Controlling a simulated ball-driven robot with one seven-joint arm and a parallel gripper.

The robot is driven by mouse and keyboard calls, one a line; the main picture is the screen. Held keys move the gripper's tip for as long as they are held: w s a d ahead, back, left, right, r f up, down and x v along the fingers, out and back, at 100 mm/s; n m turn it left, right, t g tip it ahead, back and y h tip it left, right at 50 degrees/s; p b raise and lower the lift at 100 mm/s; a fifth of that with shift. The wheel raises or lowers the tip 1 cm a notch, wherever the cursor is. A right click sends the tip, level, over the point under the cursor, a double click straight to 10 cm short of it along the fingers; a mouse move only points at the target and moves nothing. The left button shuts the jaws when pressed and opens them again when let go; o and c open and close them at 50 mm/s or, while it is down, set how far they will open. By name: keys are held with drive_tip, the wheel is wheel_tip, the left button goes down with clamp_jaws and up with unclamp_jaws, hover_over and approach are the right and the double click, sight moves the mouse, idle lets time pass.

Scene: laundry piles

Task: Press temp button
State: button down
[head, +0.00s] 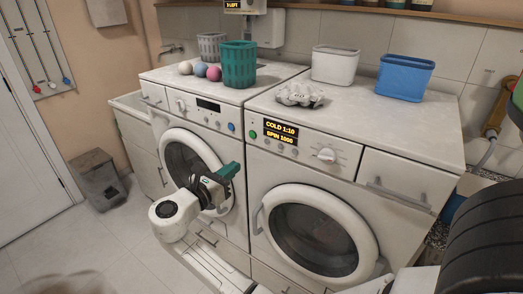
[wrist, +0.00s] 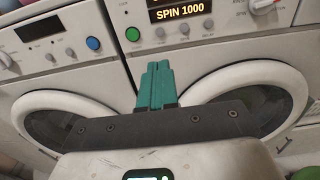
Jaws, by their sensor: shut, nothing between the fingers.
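The right-hand washing machine's display (head: 280,131) reads COLD 1:10 and SPIN 1000. In the wrist view the display (wrist: 178,11) shows only its SPIN 1000 line. A row of small round grey buttons sits below it; the leftmost button (wrist: 160,32) is near the green button (wrist: 132,34). The button labels are too small to read surely. My gripper (head: 232,168) has teal fingers and is shut and empty. It is in front of the machines, below panel height.
The left machine (head: 195,145) has a blue button (head: 231,127) near the gap. On top are a green basket (head: 238,65), coloured balls (head: 200,70), a crumpled cloth (head: 299,93), and white (head: 335,65) and blue (head: 404,78) bins. Both round doors are closed.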

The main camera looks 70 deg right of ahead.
sight(266, 142)
drive_tip(key=p+x, duration=0.2)
drive_tip(key=x, duration=1.2)
